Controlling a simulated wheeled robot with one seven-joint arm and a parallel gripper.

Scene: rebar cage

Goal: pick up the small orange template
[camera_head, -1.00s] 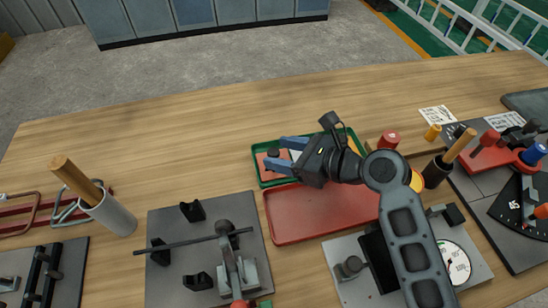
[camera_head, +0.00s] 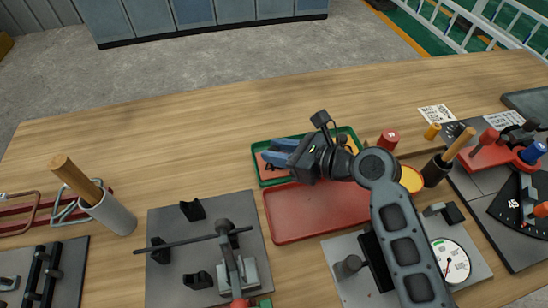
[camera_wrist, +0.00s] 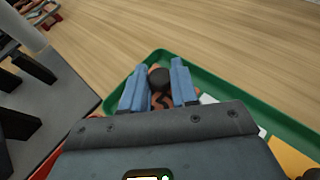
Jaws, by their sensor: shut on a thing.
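The small orange template (camera_wrist: 161,101) lies in the green tray (camera_wrist: 222,93), at the tray's left end in the head view. It has a dark round knob (camera_wrist: 158,77) on top. My gripper (camera_wrist: 160,80) has its blue fingers on both sides of the knob and is shut on it. In the head view my gripper (camera_head: 279,153) covers most of the template, and only an orange edge (camera_head: 264,165) shows. I cannot tell whether the template touches the tray floor.
A red tray (camera_head: 300,225) adjoins the green tray in front. A grey plate with a bar and clamps (camera_head: 180,225) stands left of it. White and yellow pieces (camera_wrist: 292,158) lie in the green tray. A red cylinder (camera_head: 388,141) stands to the right. The table behind is clear.

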